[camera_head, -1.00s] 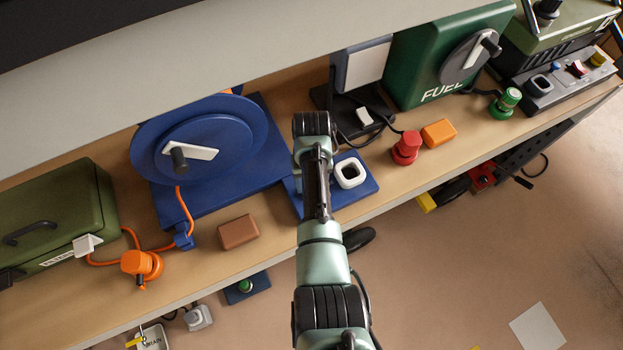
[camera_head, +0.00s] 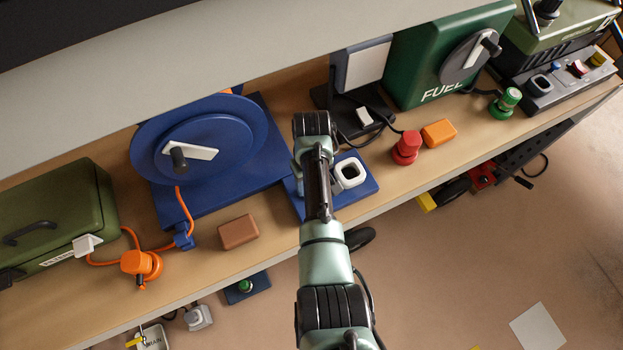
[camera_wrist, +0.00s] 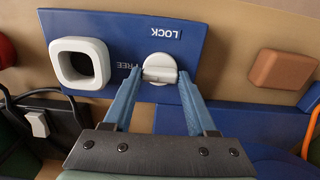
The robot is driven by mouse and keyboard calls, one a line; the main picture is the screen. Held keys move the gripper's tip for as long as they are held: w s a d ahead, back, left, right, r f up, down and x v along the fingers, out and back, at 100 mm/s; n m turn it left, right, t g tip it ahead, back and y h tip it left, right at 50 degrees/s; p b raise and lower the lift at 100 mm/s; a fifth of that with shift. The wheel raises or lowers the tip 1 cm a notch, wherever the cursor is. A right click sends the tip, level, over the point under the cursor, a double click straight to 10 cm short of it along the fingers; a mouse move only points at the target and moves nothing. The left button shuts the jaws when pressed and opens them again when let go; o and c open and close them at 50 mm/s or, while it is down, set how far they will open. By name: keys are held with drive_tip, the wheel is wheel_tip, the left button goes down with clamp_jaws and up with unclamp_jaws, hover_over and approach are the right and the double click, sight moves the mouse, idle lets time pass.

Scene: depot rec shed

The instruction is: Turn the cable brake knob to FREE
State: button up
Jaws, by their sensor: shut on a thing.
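The cable brake knob (camera_wrist: 160,66) is a small white round knob on a blue plate (camera_wrist: 205,50) in the wrist view. My gripper (camera_wrist: 160,78) is shut on the knob, one finger at each side. LOCK is printed upside down above the knob in that view, and FREE to its left, partly covered by a finger. I cannot tell which label the knob points to. In the head view the plate (camera_head: 362,190) lies at the shelf's front edge, and my arm hides the knob and fingertips.
A white square ring (camera_head: 350,173) stands on the plate beside the knob. A brown block (camera_head: 238,232) and the blue cable reel (camera_head: 230,135) are to the left. A red knob-like piece (camera_head: 406,148) and an orange block (camera_head: 439,133) are to the right.

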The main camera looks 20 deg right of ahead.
drive_tip(key=shift+r, duration=0.1)
drive_tip(key=o, duration=1.4)
drive_tip(key=shift+c, duration=0.2)
wheel_tip(320, 180, up, 13)
drive_tip(key=b, duration=0.2)
drive_tip(key=shift+b, duration=0.3)
